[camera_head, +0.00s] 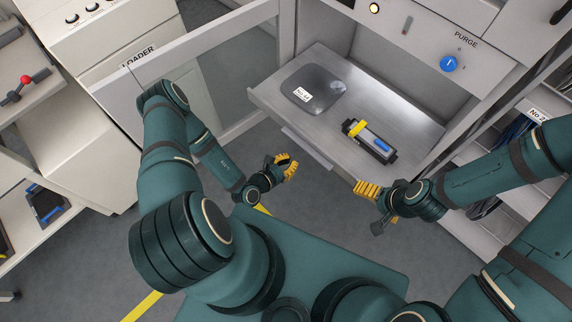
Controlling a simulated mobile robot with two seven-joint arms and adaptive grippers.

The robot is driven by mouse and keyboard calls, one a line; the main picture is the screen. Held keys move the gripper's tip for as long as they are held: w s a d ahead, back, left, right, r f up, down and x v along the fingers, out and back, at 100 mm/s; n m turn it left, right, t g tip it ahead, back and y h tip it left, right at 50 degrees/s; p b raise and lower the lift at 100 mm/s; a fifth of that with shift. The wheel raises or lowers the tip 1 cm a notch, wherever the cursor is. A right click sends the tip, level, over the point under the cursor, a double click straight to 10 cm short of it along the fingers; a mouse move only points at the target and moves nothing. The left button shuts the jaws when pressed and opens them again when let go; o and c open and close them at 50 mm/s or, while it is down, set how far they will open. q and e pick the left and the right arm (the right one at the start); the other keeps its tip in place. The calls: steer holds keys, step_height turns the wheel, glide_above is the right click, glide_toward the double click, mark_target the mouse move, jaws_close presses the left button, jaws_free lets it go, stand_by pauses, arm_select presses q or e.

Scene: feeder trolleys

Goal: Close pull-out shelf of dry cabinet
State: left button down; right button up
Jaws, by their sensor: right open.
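The pull-out shelf (322,127) of the dry cabinet (432,48) is a grey metal tray that stands out from the cabinet opening. On it lie a dark rounded case (318,84) with a white label and a black device (371,142) with yellow and blue parts. My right gripper (366,188) is open, with yellow fingers, at the shelf's front edge near its right corner; I cannot tell whether it touches. My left gripper (288,167) is in front of the shelf, apart from it, to the left. Its finger gap is too small to judge.
The glazed cabinet door (238,75) stands open at the left, next to a white loader unit (66,58). A rack with cables (515,150) stands at the right. A trolley (18,160) is at the far left. Grey floor shows below the shelf.

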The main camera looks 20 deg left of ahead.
mark_target(312, 144)
arm_select(q)
steer(key=x, duration=0.2)
steer(key=b+x, duration=0.1)
steer(key=x, duration=0.2)
steer(key=r+x, duration=0.1)
steer(key=x, duration=0.2)
steer(key=shift+w+d+f, duration=0.15)
steer(key=shift+w+d, duration=0.05)
steer(key=shift+w, duration=0.1)
steer(key=shift+w+d, duration=0.15)
steer(key=shift+w, duration=0.25)
